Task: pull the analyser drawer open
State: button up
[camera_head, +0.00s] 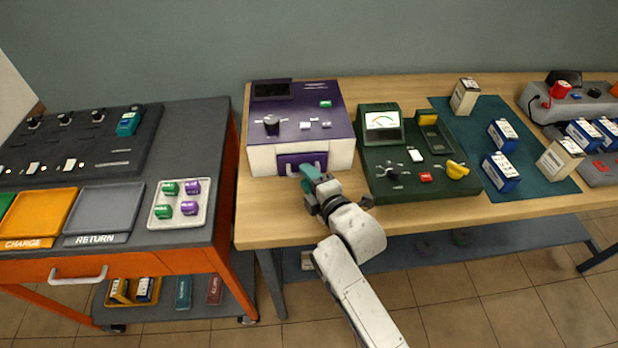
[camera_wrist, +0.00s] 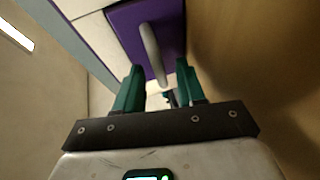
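The analyser (camera_head: 300,120) is a purple-topped, white-sided box on the wooden bench. Its purple drawer front (camera_head: 303,161) is low on the near face and looks shut. The drawer's pale bar handle (camera_wrist: 150,45) stands out from the purple front in the wrist view. My gripper (camera_head: 309,175) is just in front of the drawer, at its lower right in the head view. In the wrist view, its two green fingers are apart, with the handle's near end between or just beyond the tips. I cannot tell whether they touch it.
A green meter unit (camera_head: 385,150) stands close to the right of the analyser. Further right, a teal mat (camera_head: 530,170) carries several battery boxes. A grey and orange cart (camera_head: 215,120) stands to the left, with a gap before the bench. Bare wood lies in front of the analyser.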

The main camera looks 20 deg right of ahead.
jog(key=shift+c, duration=0.4)
grip_shut()
